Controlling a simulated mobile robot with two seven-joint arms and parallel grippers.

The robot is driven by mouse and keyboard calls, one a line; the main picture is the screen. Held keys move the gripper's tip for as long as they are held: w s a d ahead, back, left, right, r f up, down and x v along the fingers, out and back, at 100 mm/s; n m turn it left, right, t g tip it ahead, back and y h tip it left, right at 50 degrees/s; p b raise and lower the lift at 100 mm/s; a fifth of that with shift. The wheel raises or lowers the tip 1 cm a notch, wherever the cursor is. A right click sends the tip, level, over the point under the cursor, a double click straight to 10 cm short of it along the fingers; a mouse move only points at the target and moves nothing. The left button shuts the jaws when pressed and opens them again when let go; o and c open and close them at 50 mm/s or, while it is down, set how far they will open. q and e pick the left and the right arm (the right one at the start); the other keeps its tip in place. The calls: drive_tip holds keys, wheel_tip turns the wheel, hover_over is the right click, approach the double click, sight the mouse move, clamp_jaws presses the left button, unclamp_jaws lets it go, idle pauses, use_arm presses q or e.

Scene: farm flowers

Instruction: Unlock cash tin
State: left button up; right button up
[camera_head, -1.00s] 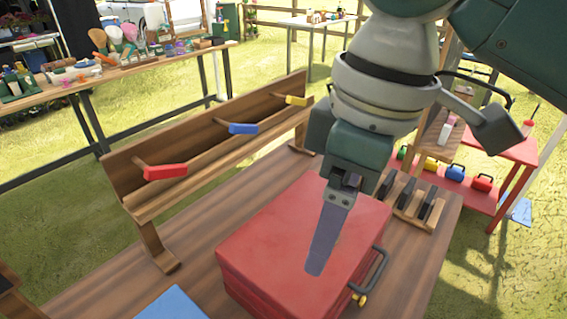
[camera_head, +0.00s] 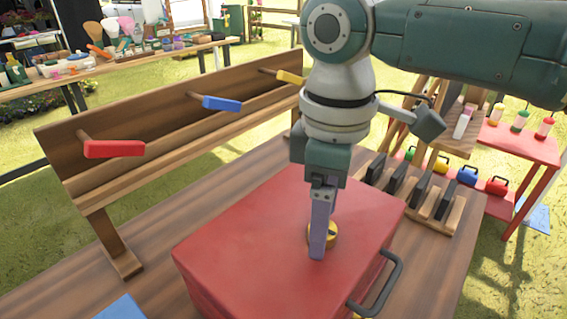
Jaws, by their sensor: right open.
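The red cash tin (camera_head: 235,245) sits closed on the wooden table, with a dark handle (camera_head: 378,285) on its right front side. My right gripper (camera_head: 318,250) is open and points down over the tin's lid. A yellow ring-like piece (camera_head: 332,235) shows at the lid, partly hidden behind the fingers. I cannot tell whether the fingers touch it. My left gripper is not in view.
A wooden rack (camera_head: 70,160) behind the tin carries red (camera_head: 113,149), blue (camera_head: 221,104) and yellow (camera_head: 290,78) tagged pegs. A slotted wooden holder (camera_head: 430,205) with dark pieces stands right of the tin. Bare table (camera_head: 150,240) lies left.

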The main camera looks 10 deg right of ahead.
drive_tip(key=shift+f, duration=0.4)
clamp_jaws()
idle(0.4)
